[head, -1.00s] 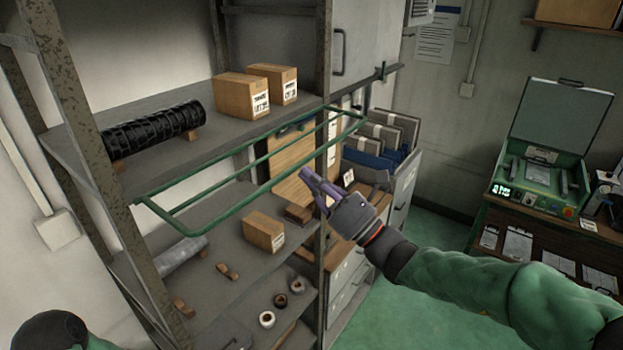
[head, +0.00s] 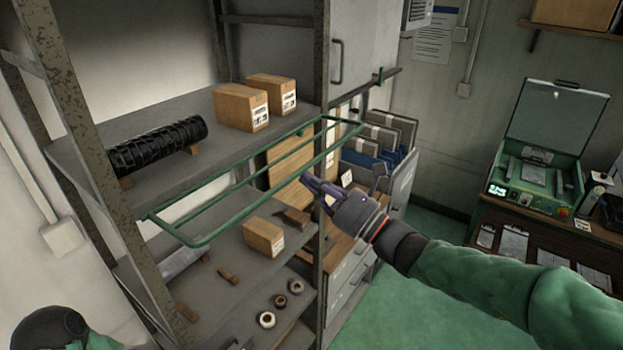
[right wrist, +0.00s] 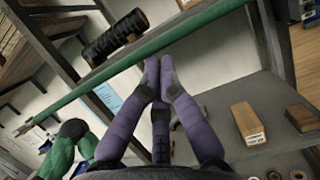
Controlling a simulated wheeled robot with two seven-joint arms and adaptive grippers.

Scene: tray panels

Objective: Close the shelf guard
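The shelf guard (head: 253,205) is a green tube frame. It sticks out level in front of the shelf unit, just below the upper shelf board. Its long front rail also crosses the right wrist view (right wrist: 190,36). My left gripper is out of view; only a dark part of my left arm shows at lower left.
The upper shelf (head: 165,175) carries two cartons (head: 240,107) and a black ribbed roll (head: 165,150). The lower shelf holds a carton (head: 264,238) and small rings (head: 267,319). A rusty upright (head: 322,110) stands behind my right gripper. Green floor is free at right.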

